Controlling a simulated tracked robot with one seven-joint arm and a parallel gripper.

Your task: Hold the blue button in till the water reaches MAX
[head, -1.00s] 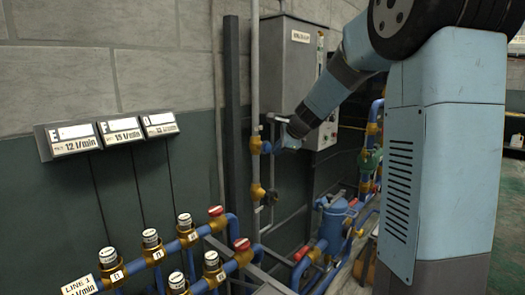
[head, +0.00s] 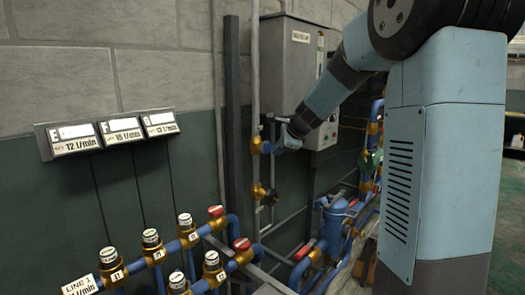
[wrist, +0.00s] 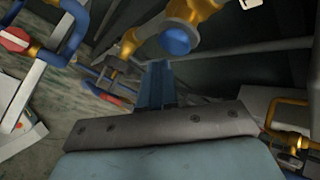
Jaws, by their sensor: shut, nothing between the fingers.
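A round blue button (wrist: 176,41) sits on a brass fitting (wrist: 188,14) in the upper middle of the wrist view. My gripper (wrist: 157,68) is shut and empty. Its fingertips show just below and left of the button, and I cannot tell if they touch it. In the head view, my gripper (head: 284,142) is beside a brass fitting (head: 257,146) on the upright pipe, below the grey tank (head: 283,65). A narrow gauge strip (head: 320,56) is on the tank's right side. Its water level and any MAX mark are too small to read.
Blue pipes with brass valves (head: 187,238) run along the lower left. Three flow displays (head: 110,135) hang on the wall. A blue vessel (head: 335,215) stands below the tank. A dark post (head: 232,120) and thin upright pipes are close to my gripper's left.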

